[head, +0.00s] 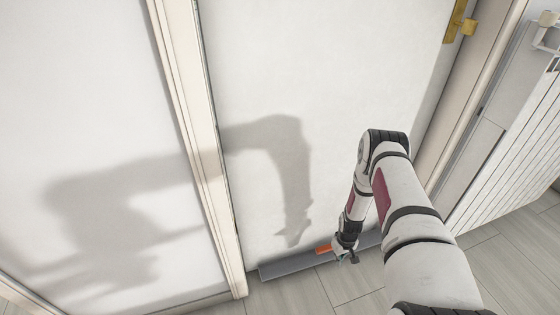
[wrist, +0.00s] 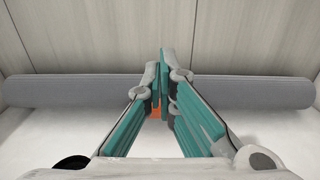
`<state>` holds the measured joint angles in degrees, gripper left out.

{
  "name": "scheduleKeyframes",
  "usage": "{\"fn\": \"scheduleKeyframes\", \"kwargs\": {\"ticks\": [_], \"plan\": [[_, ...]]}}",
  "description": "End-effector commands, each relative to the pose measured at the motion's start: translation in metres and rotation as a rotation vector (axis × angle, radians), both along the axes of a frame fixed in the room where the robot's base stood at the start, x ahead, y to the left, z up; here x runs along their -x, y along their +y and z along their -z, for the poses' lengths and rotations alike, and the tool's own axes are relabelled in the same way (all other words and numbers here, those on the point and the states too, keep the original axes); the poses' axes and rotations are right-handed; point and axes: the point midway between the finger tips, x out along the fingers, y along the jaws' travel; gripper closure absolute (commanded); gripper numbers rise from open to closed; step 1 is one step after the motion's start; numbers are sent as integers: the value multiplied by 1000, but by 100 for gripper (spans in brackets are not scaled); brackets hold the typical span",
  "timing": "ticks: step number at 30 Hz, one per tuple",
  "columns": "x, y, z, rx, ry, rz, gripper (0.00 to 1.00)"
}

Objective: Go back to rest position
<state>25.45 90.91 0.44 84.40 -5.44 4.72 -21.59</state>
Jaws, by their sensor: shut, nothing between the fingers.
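My gripper (head: 346,258) is low near the floor, in front of the bottom of a white door (head: 330,70). In the wrist view, its teal-padded fingers (wrist: 162,62) meet at the tips, shut with nothing held. A grey draught-stopper-like roll (head: 285,268) lies along the foot of the door. It also crosses the wrist view (wrist: 70,90) behind the fingers. A small orange patch (head: 323,249) shows at the roll beside my gripper; what it belongs to is unclear. My arm reaches down from the lower right.
A white radiator (head: 515,145) stands at the right. A cream door frame post (head: 195,130) divides the door from a white panel (head: 90,110) at left. A brass hinge (head: 458,22) is at upper right. Pale plank floor (head: 345,288) is clear in front.

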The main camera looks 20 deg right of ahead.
Motion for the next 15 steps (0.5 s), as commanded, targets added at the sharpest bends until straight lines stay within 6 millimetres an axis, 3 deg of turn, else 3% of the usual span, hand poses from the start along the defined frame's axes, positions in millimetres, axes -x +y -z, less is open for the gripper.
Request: {"fn": "scheduleKeyframes", "kwargs": {"ticks": [4,7,11,15], "plan": [[-4,-1,-5,1,-2,0,100],[-17,-2,-28,5,-4,0,100],[-44,-3,-86,12,-7,2,100],[-66,4,-160,18,-5,8,100]]}}
